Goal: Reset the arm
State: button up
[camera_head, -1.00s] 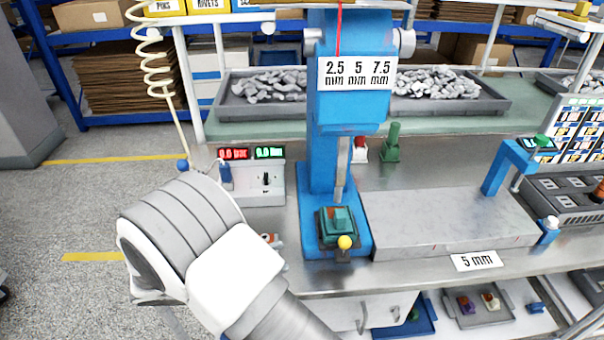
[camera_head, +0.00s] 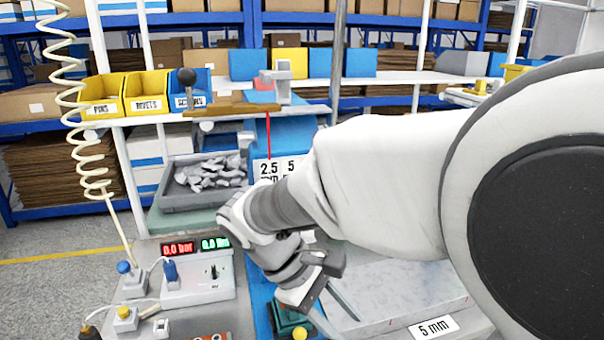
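My arm reaches in from the right and crosses the middle of the view, bent at the elbow. My gripper (camera_head: 318,284) hangs at its end, in front of the blue press column (camera_head: 258,300) and above the green fixture (camera_head: 287,318) with its yellow knob (camera_head: 299,333). I see nothing clearly held in it. Its fingers are seen at an angle, so their opening cannot be made out. The arm hides much of the press and its thickness sign (camera_head: 267,170).
A control box (camera_head: 197,282) with red and green displays stands left of the press. Blue-knobbed and yellow-knobbed boxes stand beside it. A grey tray of metal pieces (camera_head: 208,180) lies behind. A grey plate with a 5 mm label (camera_head: 433,327) lies right. Yellow and blue bins (camera_head: 146,97) stand on the shelf.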

jog(key=s+d+r+m+t+y+p, duration=0.1)
jog(key=s+d+r+m+t+y, duration=0.5)
jog(key=m, duration=0.4)
jog(key=shift+s+d+r+y+p, duration=0.3)
jog(key=shift+s+d+r+y, duration=0.35)
jog(key=shift+d, duration=0.2)
